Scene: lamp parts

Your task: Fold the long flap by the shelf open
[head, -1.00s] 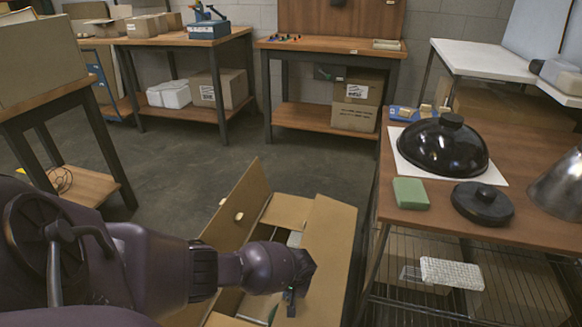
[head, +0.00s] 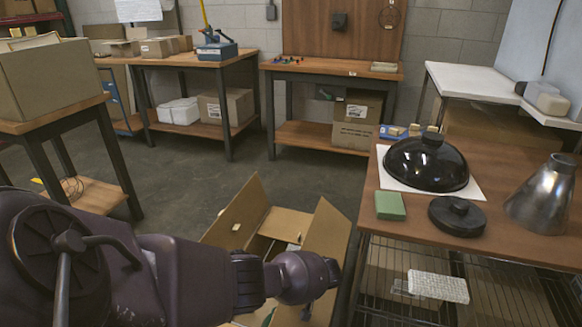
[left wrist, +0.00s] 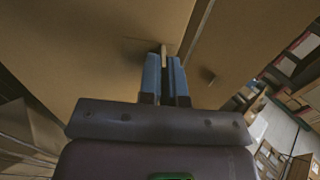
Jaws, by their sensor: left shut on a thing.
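An open cardboard box (head: 280,224) stands on the floor at the lower middle of the head view. Its long flap by the shelf (head: 326,241) stands up at the box's right side, with its lower part hidden by my arm. My left gripper (left wrist: 165,62) is shut on a small tab (left wrist: 164,49) at the cardboard surface in the left wrist view. In the head view my left wrist covers much of the box opening, and the fingers are mostly hidden. My right gripper is not in view.
The opposite long flap (head: 233,219) stands tilted up at the left. The wire shelf (head: 400,282) under the wooden table (head: 500,230) is close on the right. A black dome (head: 428,165), a green block (head: 390,206) and a metal shade (head: 542,198) sit on that table.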

